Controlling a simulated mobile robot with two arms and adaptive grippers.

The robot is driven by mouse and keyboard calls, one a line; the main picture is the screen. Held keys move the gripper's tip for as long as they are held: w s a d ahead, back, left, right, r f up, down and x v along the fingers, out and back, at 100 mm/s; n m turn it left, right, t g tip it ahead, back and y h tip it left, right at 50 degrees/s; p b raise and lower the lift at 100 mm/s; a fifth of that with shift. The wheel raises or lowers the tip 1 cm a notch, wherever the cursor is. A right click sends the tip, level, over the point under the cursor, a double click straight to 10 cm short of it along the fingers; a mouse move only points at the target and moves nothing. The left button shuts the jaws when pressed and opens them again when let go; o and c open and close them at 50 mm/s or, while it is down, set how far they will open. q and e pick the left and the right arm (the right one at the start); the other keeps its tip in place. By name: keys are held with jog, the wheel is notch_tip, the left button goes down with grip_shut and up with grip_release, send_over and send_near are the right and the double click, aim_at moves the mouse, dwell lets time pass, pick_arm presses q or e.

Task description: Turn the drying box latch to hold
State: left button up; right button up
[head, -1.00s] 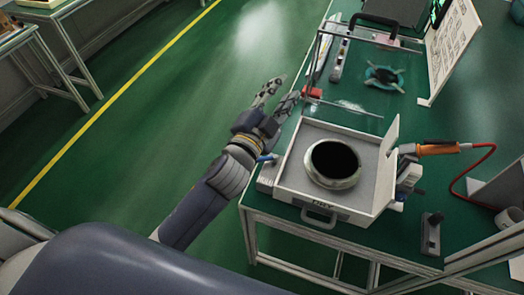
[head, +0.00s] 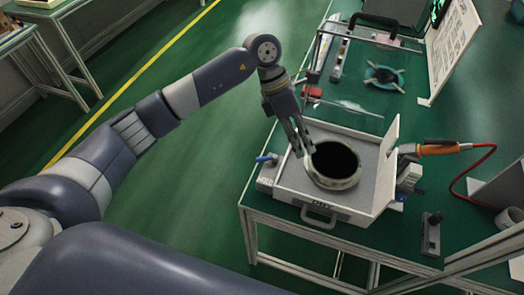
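The drying box (head: 283,187) is a pale open box with "DRY" lettering and a front handle, near the left edge of the green bench. A round metal ring or pot (head: 333,181) with a dark opening sits in it. The latch (head: 266,159) with a blue lever is on the box's left side, beside a "HOLD" label. My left gripper (head: 304,152) points down over the box's back left part, close to the pot's rim and right of the latch. Whether it touches the rim, and how far its fingers are apart, is unclear. My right gripper is not in view.
A clear-walled case (head: 350,107) stands behind the box. An orange-handled tool (head: 437,150) with a red cable lies to the right, near a small dark block (head: 431,234). A white printed board (head: 450,50) stands at the back right. The floor left of the bench is clear.

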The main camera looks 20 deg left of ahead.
aim_at(262, 158)
pick_arm(q)
jog(key=w+a+y, duration=0.2)
jog(key=a+y, duration=0.3)
jog(key=a, duration=0.6)
jog(key=f, duration=0.3)
jog(key=s+f+p, duration=0.1)
jog(key=f, duration=0.2)
jog(key=s+d+f+p, duration=0.1)
jog(key=f, duration=0.2)
jog(key=shift+d+f, duration=0.1)
jog(key=shift+f, duration=0.2)
grip_shut()
